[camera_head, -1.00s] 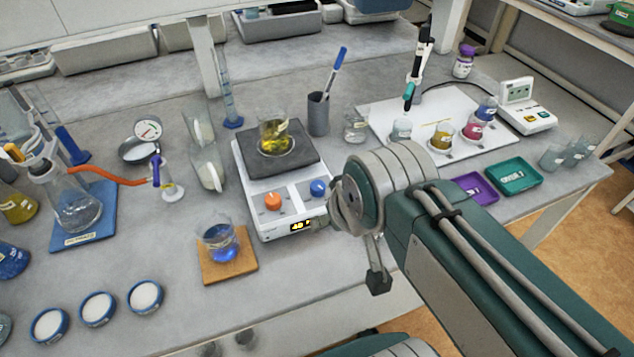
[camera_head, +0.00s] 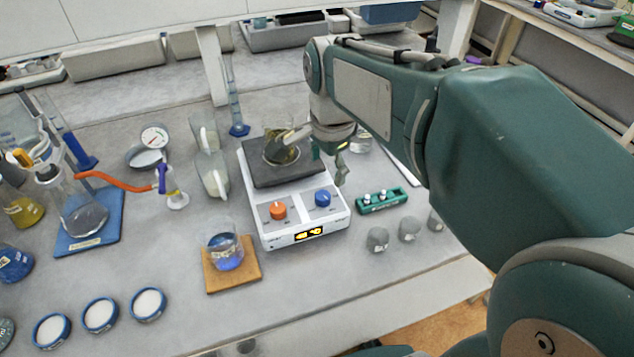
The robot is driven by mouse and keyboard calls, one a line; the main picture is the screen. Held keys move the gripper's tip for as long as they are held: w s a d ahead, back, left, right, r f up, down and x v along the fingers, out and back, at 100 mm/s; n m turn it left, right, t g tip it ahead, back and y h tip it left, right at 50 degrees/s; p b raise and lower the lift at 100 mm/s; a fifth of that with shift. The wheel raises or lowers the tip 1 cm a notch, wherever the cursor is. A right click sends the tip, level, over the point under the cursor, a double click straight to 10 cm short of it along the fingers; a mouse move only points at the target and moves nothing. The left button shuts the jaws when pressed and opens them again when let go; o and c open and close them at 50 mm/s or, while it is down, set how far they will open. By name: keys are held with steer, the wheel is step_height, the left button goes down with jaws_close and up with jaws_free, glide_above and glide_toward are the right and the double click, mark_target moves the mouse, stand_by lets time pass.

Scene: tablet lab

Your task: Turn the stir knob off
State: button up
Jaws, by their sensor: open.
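A white hotplate stirrer (camera_head: 262,228) stands mid-bench with a dark top plate (camera_head: 260,175). Its front panel has an orange knob (camera_head: 278,210) on the left and a blue knob (camera_head: 323,198) on the right. The labels are too small to tell which is the stir knob. A small orange-lit display (camera_head: 309,234) sits below them. A glass beaker with yellow liquid (camera_head: 281,155) stands on the plate, partly hidden by my gripper. My gripper (camera_head: 318,160) is open above the plate's right side, behind and above the blue knob and apart from both knobs.
A beaker of blue liquid (camera_head: 225,252) on a cork mat (camera_head: 231,279) stands close to the stirrer's front left. A green rack (camera_head: 382,200) and several grey cups (camera_head: 377,239) stand to its right. Glass vessels (camera_head: 213,172) stand to the left. My arm hides the back right.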

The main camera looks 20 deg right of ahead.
mark_target(322, 194)
steer(key=w+d+f+m+g, duration=0.1)
steer(key=w+f+m+g, duration=0.1)
steer(key=w+m, duration=0.35)
steer(key=shift+m, duration=0.35)
steer(key=f, duration=1)
steer(key=shift+s+d+f, duration=0.1)
steer(key=shift+s+f, duration=0.25)
steer(key=shift+f, duration=0.05)
jaws_close()
